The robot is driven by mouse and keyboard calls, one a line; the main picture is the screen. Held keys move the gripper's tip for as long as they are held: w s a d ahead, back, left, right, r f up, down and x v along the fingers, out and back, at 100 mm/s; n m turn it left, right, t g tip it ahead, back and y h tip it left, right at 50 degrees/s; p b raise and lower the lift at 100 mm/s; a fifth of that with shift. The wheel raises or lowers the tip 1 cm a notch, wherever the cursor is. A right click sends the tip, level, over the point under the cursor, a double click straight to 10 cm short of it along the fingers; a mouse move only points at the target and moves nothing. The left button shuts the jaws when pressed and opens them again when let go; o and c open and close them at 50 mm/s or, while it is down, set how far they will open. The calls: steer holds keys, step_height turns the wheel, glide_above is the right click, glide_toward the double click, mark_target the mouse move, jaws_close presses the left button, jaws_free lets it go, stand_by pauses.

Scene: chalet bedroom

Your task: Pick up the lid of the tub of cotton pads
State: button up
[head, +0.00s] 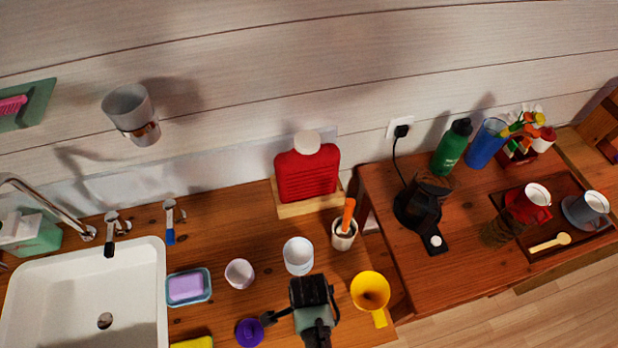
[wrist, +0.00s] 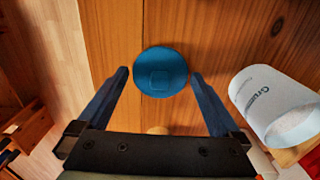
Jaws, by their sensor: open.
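In the wrist view, a round blue lid (wrist: 161,73) with a small square in its middle lies flat on the wooden counter (wrist: 215,25). My gripper (wrist: 160,76) is open above it. Its two fingers stand on either side of the lid, and I cannot tell how high they are. The white tub (wrist: 268,98), with lettering on its side, stands to the right of the right finger. In the head view a white open tub (head: 298,254) stands just beyond my gripper (head: 311,290), whose fingertips are not clear there. I cannot make out the blue lid in that view.
A pot with an orange handle (head: 344,234) stands behind. The sink (head: 60,285) is at left.

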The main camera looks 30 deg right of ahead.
steer(key=c, duration=1)
steer(key=shift+r, duration=0.1)
